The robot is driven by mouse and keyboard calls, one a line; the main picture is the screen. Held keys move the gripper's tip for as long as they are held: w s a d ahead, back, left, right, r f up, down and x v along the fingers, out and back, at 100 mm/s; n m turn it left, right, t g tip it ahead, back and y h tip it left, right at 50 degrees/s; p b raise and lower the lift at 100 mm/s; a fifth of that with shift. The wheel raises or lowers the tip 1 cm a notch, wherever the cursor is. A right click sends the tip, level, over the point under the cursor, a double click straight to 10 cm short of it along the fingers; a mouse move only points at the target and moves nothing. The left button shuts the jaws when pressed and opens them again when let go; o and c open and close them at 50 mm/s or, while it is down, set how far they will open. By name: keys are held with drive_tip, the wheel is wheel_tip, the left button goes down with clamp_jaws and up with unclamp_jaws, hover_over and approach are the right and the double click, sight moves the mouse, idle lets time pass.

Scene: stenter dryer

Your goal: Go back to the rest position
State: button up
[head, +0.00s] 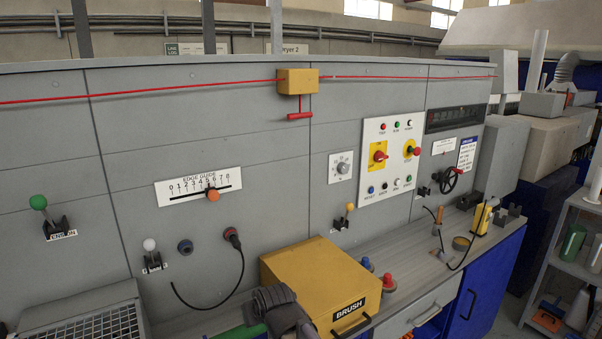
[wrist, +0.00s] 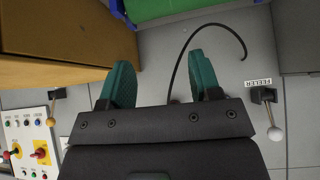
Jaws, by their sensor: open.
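My gripper (wrist: 160,72) shows in the wrist view with its two teal fingers apart and nothing between them. Its dark body fills the lower middle of that view. The fingers point toward a green item (wrist: 170,8) in a blue bin at the top. A black cable (wrist: 182,55) curves near the right finger, in front of or behind it; I cannot tell which. In the head view, a dark grey shape (head: 278,305) lies in front of the yellow BRUSH box (head: 310,272); I cannot tell whether it is part of my arm.
The grey panel carries a white-knobbed lever (head: 150,252), a yellow-knobbed lever (head: 348,212), the edge guide (head: 199,187) and a switch plate (head: 393,155). A red cord (head: 190,86) runs along the top. A spray bottle (head: 484,216) and tape roll (head: 461,243) stand on the right ledge.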

drive_tip(key=s+d+f+m+g+h, duration=0.1)
drive_tip(key=s+d+g, duration=0.1)
drive_tip(key=s+d, duration=0.3)
drive_tip(key=s+d+f+m+g+h, duration=0.1)
drive_tip(key=s+d, duration=0.3)
drive_tip(key=d, duration=0.9)
drive_tip(key=s+d+f+m+g+h, duration=0.1)
drive_tip(key=s+d+f+m+g, duration=0.1)
drive_tip(key=s+d, duration=0.3)
drive_tip(key=d+m+g, duration=0.1)
drive_tip(key=d, duration=0.3)
drive_tip(key=shift+s+d+g+h, duration=0.2)
drive_tip(key=shift+s+g+h, duration=0.1)
drive_tip(key=shift+s+g, duration=0.1)
drive_tip(key=shift+a, duration=0.15)
